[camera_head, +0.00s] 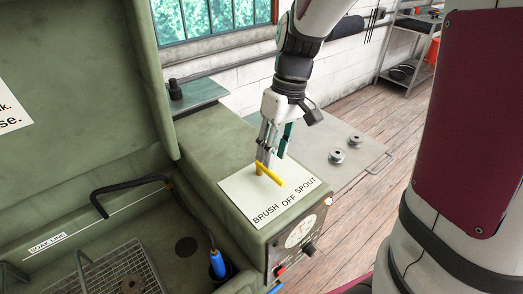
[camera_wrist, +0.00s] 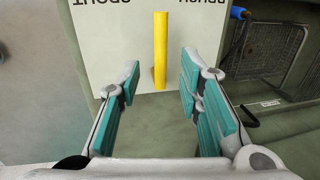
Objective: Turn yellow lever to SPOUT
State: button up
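The yellow lever (camera_head: 271,175) is on a white label plate (camera_head: 240,194) on top of the green cabinet. The plate reads BRUSH, OFF and SPOUT. The lever points towards the middle, about OFF. In the wrist view the lever (camera_wrist: 160,52) stands upright in the picture between SPOUT at left and BRUSH at right, both upside down; OFF does not show. My gripper (camera_head: 270,148) is just above the lever's pivot end. In the wrist view my gripper (camera_wrist: 161,78) is open, its fingers on either side of the lever's near end, with visible gaps.
The open green wash basin (camera_head: 180,215) with raised lid, black hose and wire basket is at left. A gauge (camera_head: 300,232) with knobs is on the cabinet front. A grey table (camera_head: 340,140) with two metal parts stands behind at right.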

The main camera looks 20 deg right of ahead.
jog(key=shift+s+a+f, duration=0.1)
jog(key=shift+a+f, duration=0.1)
jog(key=shift+f, duration=0.75)
jog(key=shift+s+a+f, duration=0.1)
jog(key=shift+a+f, duration=0.1)
jog(key=shift+f, duration=0.75)
jog(key=shift+c, duration=0.6)
grip_shut()
